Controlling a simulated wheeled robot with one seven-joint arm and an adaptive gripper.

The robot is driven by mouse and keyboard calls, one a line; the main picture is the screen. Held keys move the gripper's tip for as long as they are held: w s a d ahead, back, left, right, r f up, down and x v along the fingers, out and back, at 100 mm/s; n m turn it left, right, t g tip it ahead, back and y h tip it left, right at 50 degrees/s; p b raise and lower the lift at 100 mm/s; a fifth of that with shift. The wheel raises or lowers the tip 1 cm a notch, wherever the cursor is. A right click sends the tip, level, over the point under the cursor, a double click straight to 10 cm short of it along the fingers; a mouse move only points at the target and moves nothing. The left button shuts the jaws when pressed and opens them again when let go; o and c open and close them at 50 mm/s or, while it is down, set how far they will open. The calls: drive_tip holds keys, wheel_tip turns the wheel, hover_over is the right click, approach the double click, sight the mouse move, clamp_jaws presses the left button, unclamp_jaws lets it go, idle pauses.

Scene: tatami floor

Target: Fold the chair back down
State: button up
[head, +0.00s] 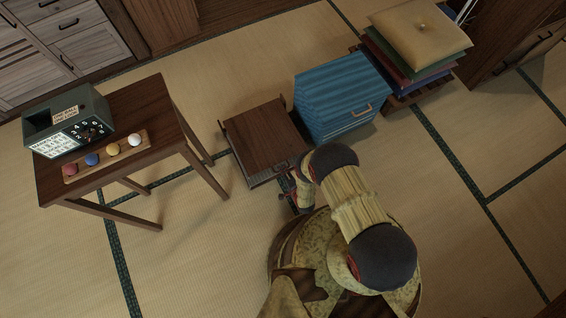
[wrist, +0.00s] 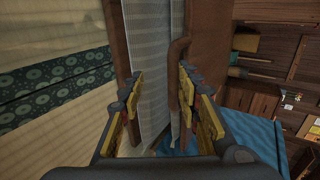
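The low wooden chair (head: 262,138) stands on the tatami in the middle of the head view, its broad brown panel facing up toward the camera. A greyish strip runs along its near edge; I cannot tell from here how far the back is tilted. My gripper (head: 291,188) is at the chair's near right corner, partly hidden by my arm. In the wrist view my gripper (wrist: 164,108) has its yellow-padded fingers apart. A pale ribbed surface with brown wooden edges (wrist: 122,40), seemingly part of the chair, runs between and beyond the fingers. I see no clear grip on it.
A blue chest (head: 335,95) stands close behind the chair's right side. Stacked cushions (head: 418,38) are farther right. A wooden table (head: 160,105) with a grey box (head: 68,120) and several coloured balls stands left. Open tatami lies at the lower left and right.

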drive_tip(key=o, duration=0.3)
drive_tip(key=shift+s+d+f, duration=0.2)
drive_tip(key=shift+s+f, duration=0.05)
drive_tip(key=shift+s, duration=0.3)
drive_tip(key=shift+s+d+f, duration=0.15)
drive_tip(key=shift+s+f, duration=0.1)
drive_tip(key=shift+s, duration=0.3)
drive_tip(key=shift+o, duration=0.2)
wheel_tip(320, 180, up, 11)
drive_tip(key=w, duration=0.1)
drive_tip(key=shift+w+a+f, duration=0.15)
drive_tip(key=shift+w+a, duration=0.1)
